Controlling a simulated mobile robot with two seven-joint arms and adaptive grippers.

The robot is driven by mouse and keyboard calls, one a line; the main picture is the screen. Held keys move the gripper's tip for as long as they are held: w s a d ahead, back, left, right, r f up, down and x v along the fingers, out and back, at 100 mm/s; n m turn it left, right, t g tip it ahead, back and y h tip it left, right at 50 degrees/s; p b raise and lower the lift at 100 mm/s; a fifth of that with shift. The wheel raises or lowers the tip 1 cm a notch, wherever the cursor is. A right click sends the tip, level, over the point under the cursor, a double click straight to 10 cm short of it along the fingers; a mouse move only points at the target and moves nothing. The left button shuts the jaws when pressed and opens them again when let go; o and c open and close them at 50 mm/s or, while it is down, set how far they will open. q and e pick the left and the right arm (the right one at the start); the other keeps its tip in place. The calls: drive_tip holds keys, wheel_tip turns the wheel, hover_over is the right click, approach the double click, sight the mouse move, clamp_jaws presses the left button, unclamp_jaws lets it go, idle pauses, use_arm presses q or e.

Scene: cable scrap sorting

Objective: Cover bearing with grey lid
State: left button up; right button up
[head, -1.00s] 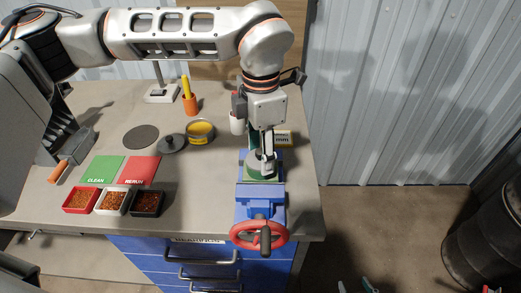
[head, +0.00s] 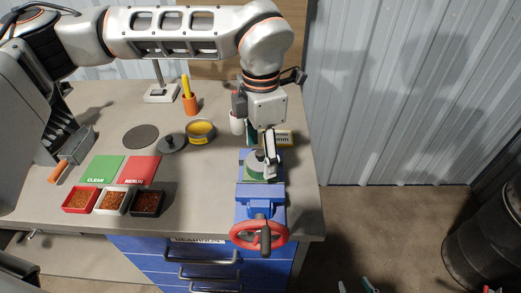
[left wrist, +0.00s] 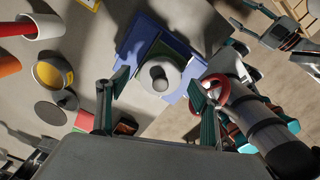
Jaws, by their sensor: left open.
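A light grey round lid with a knob (left wrist: 158,77) lies in the blue vise (head: 262,200), over a green piece. In the head view the lid (head: 255,163) is partly behind my finger. No bearing shows; anything under the lid is hidden. My left gripper (head: 261,160) is open around the knob area, its fingers spread to either side in the left wrist view (left wrist: 157,98). I cannot tell whether a finger touches the lid. Fingertips that look like my right gripper's (head: 355,286) show at the bottom edge of the head view, mostly cut off.
A darker knobbed lid (head: 172,144) lies beside a yellow-filled tin (head: 201,131). An orange cup (head: 190,104) and a white cup (head: 237,123) stand behind. Green (head: 103,169) and red (head: 139,170) mats and several small trays occupy the left. The vise's red handwheel (head: 259,235) juts forward.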

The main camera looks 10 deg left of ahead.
sight(261, 153)
use_arm(q)
wheel_tip(261, 153, up, 12)
idle(0.5)
